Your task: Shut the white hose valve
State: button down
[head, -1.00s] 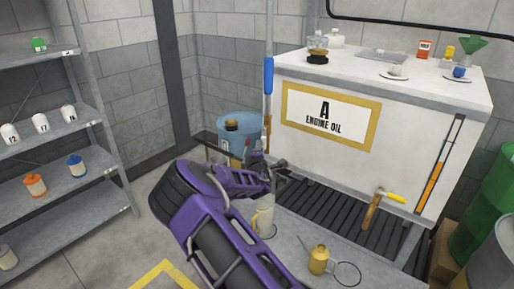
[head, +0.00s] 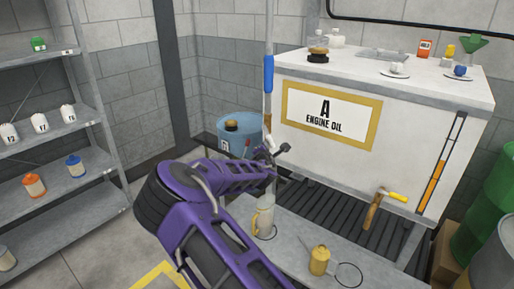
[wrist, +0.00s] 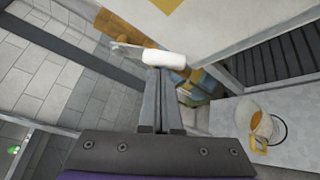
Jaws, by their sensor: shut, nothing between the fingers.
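The white hose valve shows in the wrist view as a white grip (wrist: 165,58) on a thin grey lever, beside a brown-orange body (wrist: 120,36). The lever runs left from the grip. My gripper (wrist: 160,72) is shut and empty, its two fingers side by side. The fingertips are right at the near side of the white grip; I cannot tell if they touch it. In the head view the valve's small white part (head: 271,143) shows past the end of my purple arm, below the blue pole, and my arm hides much around it.
The engine oil tank (head: 420,90) stands to the right, with a yellow-handled tap (head: 375,205) on its front. A pale jug (head: 264,217) and a yellow oil can (head: 319,260) stand on the low bench. A blue drum (head: 239,128) is behind my arm; a shelf (head: 65,185) is left.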

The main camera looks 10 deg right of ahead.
aim_at(269, 139)
jog(key=d+n, duration=0.1)
jog(key=r+n+g+h, duration=0.1)
jog(key=n, duration=0.1)
jog(key=shift+s+d+r+n, duration=0.15)
jog(key=shift+s+d+n, duration=0.15)
jog(key=shift+s+d, duration=0.1)
jog(key=n, duration=0.1)
jog(key=r+n+g+h, duration=0.1)
jog(key=d+n+p, duration=0.1)
jog(key=shift+s+r+g+h, duration=0.3)
jog(key=shift+r+h, duration=0.05)
jog(key=shift+h, duration=0.05)
jog(key=shift+a, duration=0.15)
jog(key=shift+w+a+r, duration=0.15)
jog(key=shift+w+a, duration=0.2)
jog(key=shift+a, duration=0.2)
